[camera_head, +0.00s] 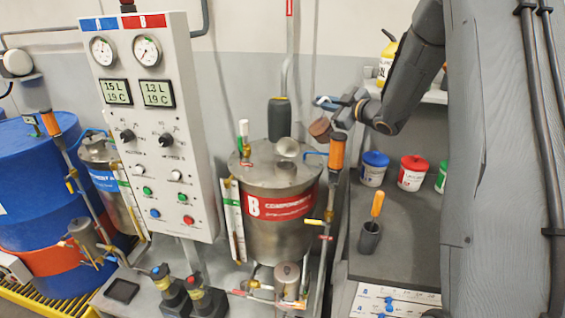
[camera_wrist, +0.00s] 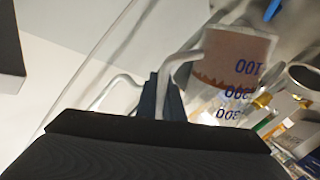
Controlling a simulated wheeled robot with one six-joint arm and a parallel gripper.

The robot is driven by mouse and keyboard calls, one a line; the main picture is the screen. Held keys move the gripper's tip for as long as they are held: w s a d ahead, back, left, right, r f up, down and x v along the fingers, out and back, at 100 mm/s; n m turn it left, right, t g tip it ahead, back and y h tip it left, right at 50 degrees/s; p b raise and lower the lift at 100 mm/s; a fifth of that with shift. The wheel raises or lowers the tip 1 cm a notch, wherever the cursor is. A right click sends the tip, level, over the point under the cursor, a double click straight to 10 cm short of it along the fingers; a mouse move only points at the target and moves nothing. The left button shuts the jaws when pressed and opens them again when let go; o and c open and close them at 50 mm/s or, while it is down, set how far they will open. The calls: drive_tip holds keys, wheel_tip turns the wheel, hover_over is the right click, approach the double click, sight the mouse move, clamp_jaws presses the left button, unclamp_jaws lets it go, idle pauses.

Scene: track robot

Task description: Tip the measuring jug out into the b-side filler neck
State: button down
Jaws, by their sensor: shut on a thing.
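My gripper (camera_head: 343,107) is shut on the handle of the measuring jug (camera_head: 320,128), above and right of the B tank's lid. The jug looks tilted; I cannot tell by how much or whether anything is flowing. The b-side filler neck (camera_head: 287,147) appears as a silver funnel on the lid of the B tank (camera_head: 280,228), below and left of the jug, apart from it.
An orange-handled pipe (camera_head: 337,150) rises just right of the tank. The control panel (camera_head: 152,120) stands left. Blue (camera_head: 374,168) and red-lidded (camera_head: 412,173) tubs are on the grey bench at right.

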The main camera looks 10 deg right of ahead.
sight(302, 106)
drive_tip(key=shift+s+a+r+n+h+b, duration=0.2)
drive_tip(key=shift+a+r+n+h+b, duration=0.2)
drive_tip(key=shift+a+r+n+b, duration=0.65)
drive_tip(key=shift+s+d+n, duration=0.1)
drive_tip(key=shift+n, duration=0.35)
drive_tip(key=shift+s+a+n+h+b, duration=0.2)
drive_tip(key=shift+a+n+h+b, duration=0.1)
drive_tip(key=shift+a+n+b, duration=0.5)
drive_tip(key=shift+s+a+r+n+b, duration=0.2)
drive_tip(key=shift+a+r+n+b, duration=0.15)
drive_tip(key=shift+r+n+b, duration=0.35)
idle(0.6)
drive_tip(key=shift+s+a+f+n+h+b, duration=0.1)
drive_tip(key=shift+s+a+n+h+b, duration=0.15)
drive_tip(key=shift+a+b, duration=0.55)
drive_tip(key=shift+s+a+f+n+h+b, duration=0.15)
drive_tip(key=shift+a+n+b, duration=0.3)
drive_tip(key=shift+b, duration=0.55)
idle(1.7)
drive_tip(key=shift+s+a+f+b, duration=0.1)
drive_tip(key=shift+a+b, duration=0.3)
drive_tip(key=shift+b, duration=0.3)
